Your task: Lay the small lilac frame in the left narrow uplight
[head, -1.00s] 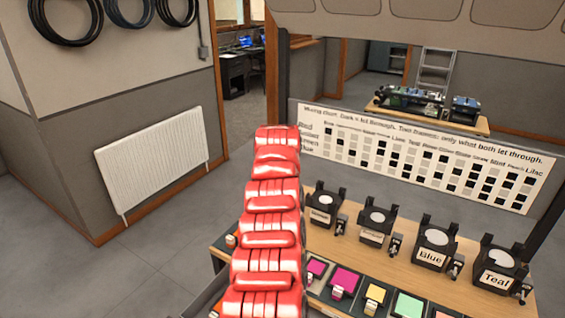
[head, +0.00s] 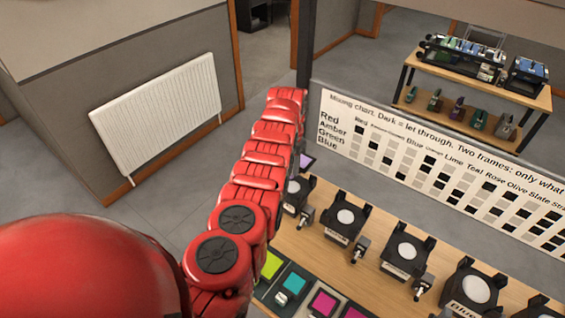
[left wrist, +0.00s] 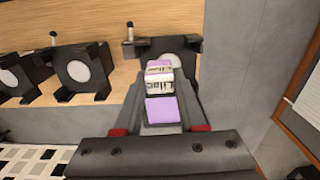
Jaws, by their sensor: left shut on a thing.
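The small lilac frame (left wrist: 162,108), with a white tab reading "Lilac", is held between the fingers of my left gripper (left wrist: 161,88), which is shut on it. In the head view the lilac frame (head: 306,161) shows just past the end of my red left arm, whose links hide most of the gripper. The leftmost uplight (head: 293,204) is a black box with a pale round lens, partly behind my arm. In the left wrist view this uplight (left wrist: 190,45) stands just beyond the frame, its lens partly covered. My right gripper is not in view.
More black uplights (head: 345,217) with side knobs stand in a row to the right on the wooden bench (head: 300,250). Coloured frames, including a teal one (head: 291,283), lie along the near edge. A mixing chart (head: 440,165) stands behind the row.

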